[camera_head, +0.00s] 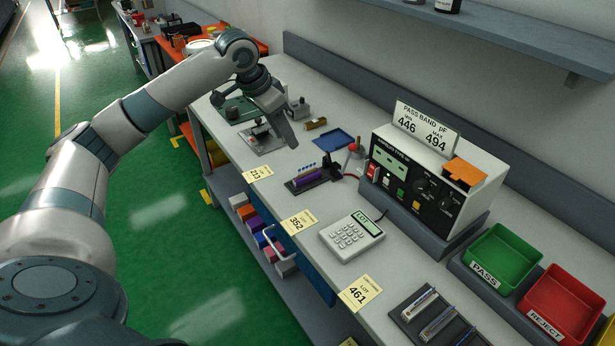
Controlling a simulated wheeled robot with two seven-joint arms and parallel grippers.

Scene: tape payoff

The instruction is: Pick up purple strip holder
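A purple strip-like piece (310,178) lies in a dark fixture (296,188) on the bench, just behind the yellow lot cards. I cannot tell whether it is the strip holder that the task names. My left gripper (291,143) points down over the far part of the bench, behind and left of the purple piece and apart from it. One finger shows as a grey wedge, and I cannot see whether the gripper is open or holds something. My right gripper is not in view.
Near the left gripper are a grey fixture (262,141) and a brown cylinder (316,124). Green (503,257) and red bins (566,303) are at right. Coloured boxes fill the lower shelf.

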